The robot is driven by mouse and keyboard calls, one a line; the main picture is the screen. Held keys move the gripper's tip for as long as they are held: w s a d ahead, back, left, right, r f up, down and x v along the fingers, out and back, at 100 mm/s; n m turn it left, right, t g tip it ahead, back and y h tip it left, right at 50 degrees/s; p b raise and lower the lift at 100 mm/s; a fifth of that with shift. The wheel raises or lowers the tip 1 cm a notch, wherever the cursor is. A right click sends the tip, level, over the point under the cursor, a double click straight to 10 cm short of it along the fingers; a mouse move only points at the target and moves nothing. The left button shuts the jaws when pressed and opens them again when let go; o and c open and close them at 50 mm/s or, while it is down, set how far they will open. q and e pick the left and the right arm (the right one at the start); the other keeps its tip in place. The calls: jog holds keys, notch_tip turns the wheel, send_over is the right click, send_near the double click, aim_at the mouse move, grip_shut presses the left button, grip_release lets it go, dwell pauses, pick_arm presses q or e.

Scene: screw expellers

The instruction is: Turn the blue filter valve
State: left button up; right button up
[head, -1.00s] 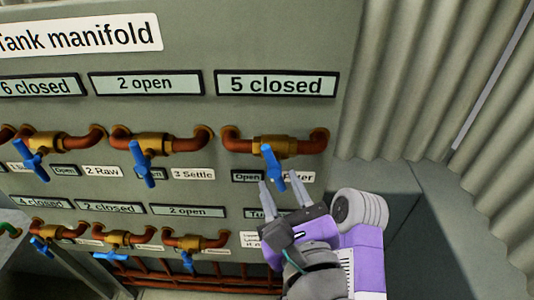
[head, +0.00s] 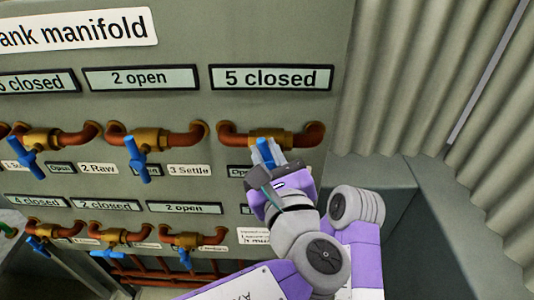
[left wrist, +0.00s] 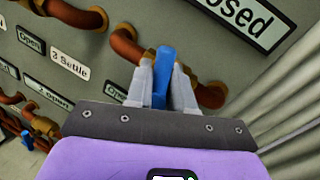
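The blue filter valve handle (head: 266,152) hangs from the brass fitting of the top right pipe. The display above it (head: 271,78) reads "5 closed". My left gripper (head: 267,158) is at this handle from below right, its hand covering much of the label row. In the left wrist view, the blue handle (left wrist: 162,76) stands between the two grey fingers of the left gripper (left wrist: 163,85), one on each side. The fingers are close to the handle, but whether both press on it is unclear. My right gripper is not in view.
Other blue valve handles sit to the left (head: 137,158) and in the lower row (head: 185,257). Copper pipes (head: 308,134) stick out from the panel. A corrugated wall (head: 430,80) stands to the right.

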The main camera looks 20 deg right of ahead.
pick_arm(q)
grip_shut()
jog(key=n, duration=0.1)
jog(key=n+b, duration=0.1)
jog(key=n+g+b, duration=0.1)
jog(key=n, duration=0.1)
jog(key=shift+w+a+f, duration=0.1)
jog(key=shift+a+f, duration=0.15)
jog(key=shift+a, duration=0.1)
jog(key=shift+a+f+n+g+h+b, duration=0.1)
jog(key=shift+f+n+g+h+b, duration=0.25)
jog(key=shift+n+b, duration=0.8)
jog(key=shift+a+f+n+g+h+b, duration=0.1)
jog(key=shift+n+g+h+b, duration=0.45)
jog(key=shift+n, duration=1.05)
jog(key=shift+a+f+n+g+h+b, duration=0.1)
jog(key=shift+f+n+g+h+b, duration=0.3)
jog(key=shift+n+b, duration=0.85)
jog(key=shift+r+h, duration=0.15)
jog(key=shift+h, duration=0.15)
